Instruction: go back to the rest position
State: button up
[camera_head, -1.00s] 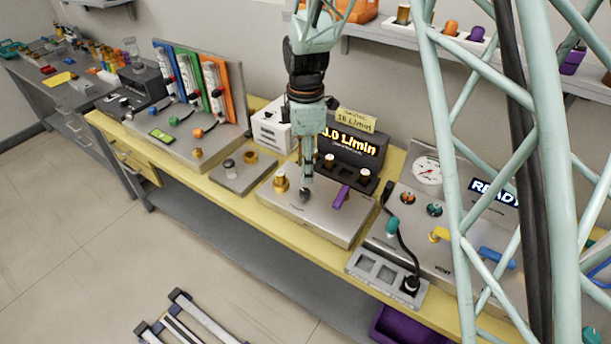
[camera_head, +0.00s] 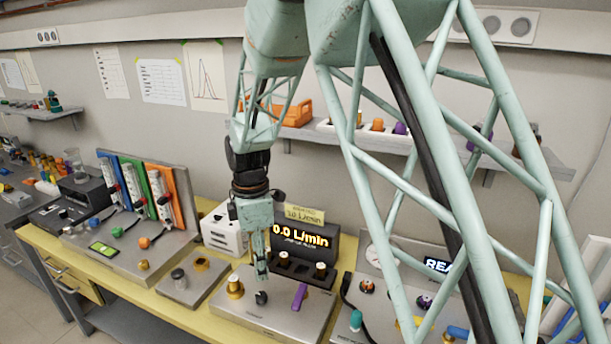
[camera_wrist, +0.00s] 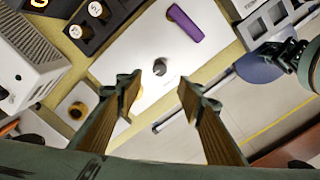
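My gripper (camera_head: 262,270) points down above the steel plate (camera_head: 240,318) in the head view. In the wrist view my gripper (camera_wrist: 160,90) has its two fingers spread well apart with nothing between them. A small dark knob (camera_wrist: 159,67) on the plate lies beyond the fingertips. It also shows in the head view as a black knob (camera_head: 261,298), just below the gripper and apart from it.
A purple handle (camera_head: 300,296) and a brass fitting (camera_head: 235,287) stand on the plate. Behind it is a display (camera_head: 303,238) reading 0.0 L/min. A white box (camera_head: 222,230) stands left of it. A shelf (camera_head: 345,146) runs along the wall above.

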jog(key=s+d+r+m+t+b, duration=0.1)
jog(key=s+d+r+m, duration=0.35)
jog(key=d+r, duration=0.4)
jog(key=s+d+r+m+y, duration=0.1)
jog(key=s+d+r+m, duration=0.3)
jog(key=s+d+r, duration=0.4)
jog(key=s+d+r+m+t+b, duration=0.1)
jog(key=s+d+r+m, duration=0.25)
jog(key=d+r, duration=0.4)
jog(key=s+d+r+m+t+p, duration=0.1)
jog(key=s+d+m, duration=0.4)
jog(key=s, duration=0.6)
jog(key=s+d+r+m+t+h+p, duration=0.1)
jog(key=s+d+r+m, duration=0.2)
jog(key=s+d, duration=0.7)
jog(key=s+m, duration=0.1)
jog(key=m, duration=0.1)
jog(key=shift+s+d+r+m, duration=0.2)
jog(key=shift+d+r+m, duration=0.1)
jog(key=shift+m, duration=0.1)
